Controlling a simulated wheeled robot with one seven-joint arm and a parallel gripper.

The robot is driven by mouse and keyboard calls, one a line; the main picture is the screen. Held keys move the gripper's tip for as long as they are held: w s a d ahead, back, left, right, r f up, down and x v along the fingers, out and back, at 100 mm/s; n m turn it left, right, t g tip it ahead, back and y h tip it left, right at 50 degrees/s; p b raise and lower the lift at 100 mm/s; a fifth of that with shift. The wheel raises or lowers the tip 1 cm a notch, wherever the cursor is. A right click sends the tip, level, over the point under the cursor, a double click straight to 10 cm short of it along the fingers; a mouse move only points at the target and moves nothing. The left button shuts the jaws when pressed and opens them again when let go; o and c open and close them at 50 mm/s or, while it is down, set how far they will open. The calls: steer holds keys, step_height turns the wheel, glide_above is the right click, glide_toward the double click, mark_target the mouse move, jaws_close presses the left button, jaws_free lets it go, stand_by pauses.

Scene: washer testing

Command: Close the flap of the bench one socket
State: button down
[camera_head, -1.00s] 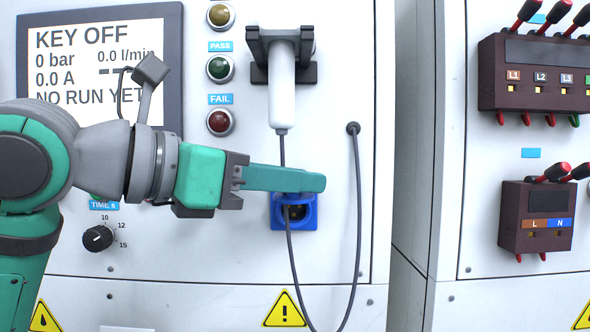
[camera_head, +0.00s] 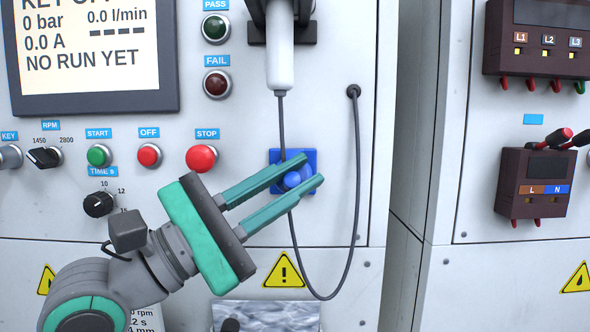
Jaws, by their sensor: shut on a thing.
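The blue socket (camera_head: 311,157) is mounted on the white panel, below the hanging white handset. Its blue flap (camera_head: 292,179) shows as a rounded blue piece between my fingers, in front of the socket. My gripper (camera_head: 309,170) reaches in from the lower left, with its two long green fingers spread on either side of the flap, shut on it. The fingers hide parts of the socket and flap. I cannot tell whether the flap lies flat on the socket.
A grey cable (camera_head: 355,150) loops close around the socket and passes by my fingertips. The white handset (camera_head: 280,55) hangs above. A red stop button (camera_head: 201,158) is at the left, near the fingers.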

steer(key=m+h, duration=0.1)
steer(key=m, duration=0.1)
steer(key=w+f+m+g+h, duration=0.1)
steer(key=m+g+h, duration=0.1)
steer(key=m, duration=0.1)
steer(key=shift+w+f+m, duration=0.2)
steer(key=shift+f+m, duration=0.05)
steer(key=shift+m, duration=0.05)
steer(key=shift+w+f+m+g+h, duration=0.2)
steer(key=shift+m+g+h, duration=0.25)
steer(key=shift+m+g, duration=0.55)
steer(key=shift+w+f+m+g+h, duration=0.15)
steer(key=shift+m+g+h, duration=0.3)
steer(key=shift+m+g, duration=0.55)
steer(key=shift+m, duration=0.4)
steer(key=c, duration=1.6)
jaws_free()
steer(key=shift+w, duration=0.1)
steer(key=v, duration=1)
steer(key=shift+a+f, duration=0.25)
steer(key=shift+f, duration=0.05)
